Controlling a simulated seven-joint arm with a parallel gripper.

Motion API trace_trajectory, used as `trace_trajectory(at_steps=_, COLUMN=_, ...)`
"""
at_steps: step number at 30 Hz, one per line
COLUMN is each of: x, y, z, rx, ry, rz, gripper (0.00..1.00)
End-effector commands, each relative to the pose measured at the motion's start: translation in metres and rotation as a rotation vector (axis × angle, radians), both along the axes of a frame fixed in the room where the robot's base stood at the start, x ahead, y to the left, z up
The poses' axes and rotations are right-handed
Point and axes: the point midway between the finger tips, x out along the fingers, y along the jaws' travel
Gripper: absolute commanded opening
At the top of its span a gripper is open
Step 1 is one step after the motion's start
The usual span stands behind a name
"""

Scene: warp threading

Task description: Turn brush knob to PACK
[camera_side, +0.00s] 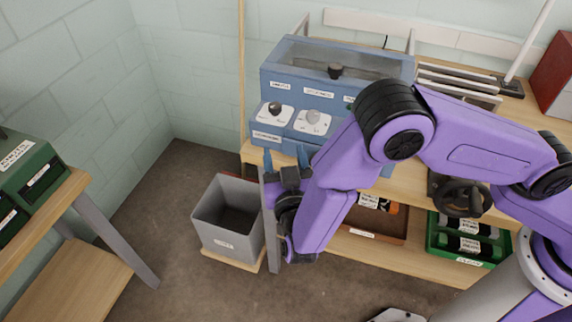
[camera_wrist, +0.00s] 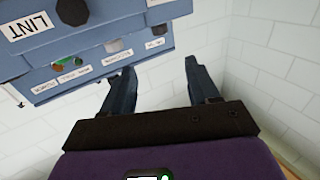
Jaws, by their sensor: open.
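A blue machine (camera_side: 335,75) stands on the workbench. Its front carries a dark knob (camera_side: 275,108) and, to the right, a pale grey knob (camera_side: 313,116), each on a white plate; the labels are too small to tell which is the brush knob. In the wrist view the grey knob (camera_wrist: 113,46) and the dark knob (camera_wrist: 158,30) show beyond the fingers. My gripper (camera_side: 285,158) is open and empty, in front of and below the knob panel, touching neither knob. Its parted fingers (camera_wrist: 161,75) show clearly in the wrist view.
A grey bin (camera_side: 228,218) stands below left of the bench. An orange-brown tray (camera_side: 372,225) and green crate (camera_side: 468,245) are on the lower shelf.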

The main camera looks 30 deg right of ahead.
Motion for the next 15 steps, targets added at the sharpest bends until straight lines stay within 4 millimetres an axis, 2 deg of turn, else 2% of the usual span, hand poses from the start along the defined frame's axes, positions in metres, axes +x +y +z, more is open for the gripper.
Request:
trace_trajectory(at_steps=3, x=-0.014, y=0.006, z=0.000, rx=-0.001, ry=0.000, rz=0.003, gripper=0.60)
trace_trajectory(at_steps=6, x=-0.021, y=0.007, z=0.000, rx=-0.001, ry=0.000, rz=0.000, gripper=0.60)
trace_trajectory(at_steps=15, x=-0.024, y=0.008, z=0.000, rx=0.000, ry=0.000, rz=0.000, gripper=0.60)
